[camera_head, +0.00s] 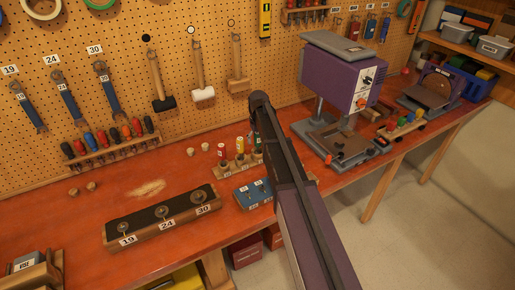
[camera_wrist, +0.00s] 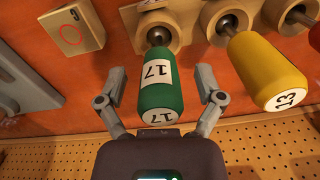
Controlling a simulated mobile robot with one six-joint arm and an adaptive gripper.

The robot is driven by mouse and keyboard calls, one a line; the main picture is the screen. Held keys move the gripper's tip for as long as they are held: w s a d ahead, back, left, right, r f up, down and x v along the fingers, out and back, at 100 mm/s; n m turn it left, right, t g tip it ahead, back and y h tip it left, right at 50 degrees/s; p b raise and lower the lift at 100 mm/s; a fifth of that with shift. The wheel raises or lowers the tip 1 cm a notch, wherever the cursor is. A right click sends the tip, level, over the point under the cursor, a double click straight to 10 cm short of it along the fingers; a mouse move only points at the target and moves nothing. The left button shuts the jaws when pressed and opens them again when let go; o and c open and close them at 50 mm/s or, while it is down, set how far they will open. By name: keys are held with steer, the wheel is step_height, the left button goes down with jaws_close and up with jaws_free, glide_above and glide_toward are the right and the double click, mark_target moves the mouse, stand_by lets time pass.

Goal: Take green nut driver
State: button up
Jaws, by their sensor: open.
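The green nut driver (camera_wrist: 160,88), with a white label reading 17, stands in a wooden rack (camera_wrist: 177,14) in the wrist view. My gripper (camera_wrist: 161,76) is open, with one finger on each side of the green handle and visible gaps to it. A yellow nut driver (camera_wrist: 266,68) labelled 13 stands beside it, close to my right-hand finger. In the head view, the rack (camera_head: 228,172) also holds a red driver (camera_head: 222,155) and the yellow one; my arm partly covers that spot.
A blue block (camera_head: 243,197) and a dark tray (camera_head: 163,224) marked 19, 24, 30 lie in front of the rack. A purple drill press (camera_head: 338,75) stands to the right. The pegboard (camera_head: 215,45) rises behind.

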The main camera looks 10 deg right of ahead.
steer(key=shift+c, duration=0.2)
jaws_close()
steer(key=shift+r, duration=0.15)
step_height(320, 180, up, 10)
steer(key=p, duration=1)
stand_by(0.5)
steer(key=c, duration=0.6)
jaws_free()
steer(key=shift+c, duration=0.2)
jaws_close()
